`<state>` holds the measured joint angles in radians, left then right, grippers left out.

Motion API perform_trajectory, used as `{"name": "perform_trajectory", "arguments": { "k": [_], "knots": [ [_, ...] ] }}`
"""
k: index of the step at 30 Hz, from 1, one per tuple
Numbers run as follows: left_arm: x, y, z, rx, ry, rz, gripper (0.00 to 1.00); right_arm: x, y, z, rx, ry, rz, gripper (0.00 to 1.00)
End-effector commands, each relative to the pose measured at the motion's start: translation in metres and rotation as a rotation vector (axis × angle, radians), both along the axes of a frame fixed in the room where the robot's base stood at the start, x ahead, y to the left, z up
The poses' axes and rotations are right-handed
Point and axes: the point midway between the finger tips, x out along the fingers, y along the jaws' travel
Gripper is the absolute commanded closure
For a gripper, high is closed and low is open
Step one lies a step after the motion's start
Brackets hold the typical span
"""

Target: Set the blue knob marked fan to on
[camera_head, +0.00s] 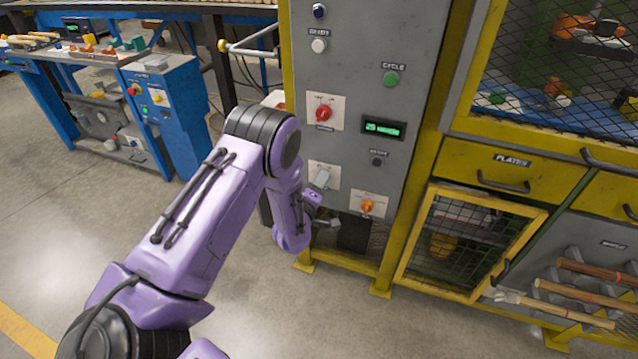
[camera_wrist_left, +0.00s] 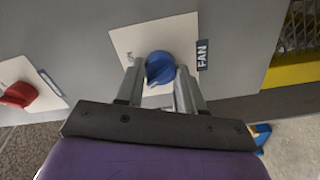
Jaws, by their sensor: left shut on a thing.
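The blue knob (camera_wrist_left: 159,68) sits on a white plate (camera_wrist_left: 122,40) on a grey panel in the left wrist view. A blue label reading FAN (camera_wrist_left: 202,55) is at the plate's right edge. A small mark beside the knob is too small to read. My left gripper (camera_wrist_left: 160,78) has one finger on each side of the knob and is shut on it. In the head view my purple left arm reaches down to the lower part of the grey cabinet (camera_head: 345,20). The blue knob is hidden there. Which setting the knob points to is unclear. My right gripper is not in view.
A red knob (camera_wrist_left: 18,95) is on another plate to the left in the wrist view. The cabinet front has a red knob (camera_head: 323,113), a green button (camera_head: 391,79), a green display (camera_head: 384,128) and an orange knob (camera_head: 367,206). Floor left of the cabinet is clear.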

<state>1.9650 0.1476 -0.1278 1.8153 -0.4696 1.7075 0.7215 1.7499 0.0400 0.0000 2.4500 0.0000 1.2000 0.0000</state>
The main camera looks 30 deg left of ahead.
Motion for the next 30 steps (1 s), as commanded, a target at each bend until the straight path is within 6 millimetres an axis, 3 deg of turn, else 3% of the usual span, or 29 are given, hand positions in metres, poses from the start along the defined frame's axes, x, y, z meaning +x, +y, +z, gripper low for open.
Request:
{"name": "perform_trajectory", "arguments": {
  "k": [11, 30],
  "knots": [
    [-0.0002, -0.0006, -0.0005, 0.178, 0.044, -0.001, 0.93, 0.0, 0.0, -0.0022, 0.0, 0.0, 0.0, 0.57],
    [-0.0001, -0.0014, -0.0002, 0.746, 0.18, -0.002, 0.93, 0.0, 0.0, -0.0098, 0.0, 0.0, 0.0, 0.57]
  ]
}}
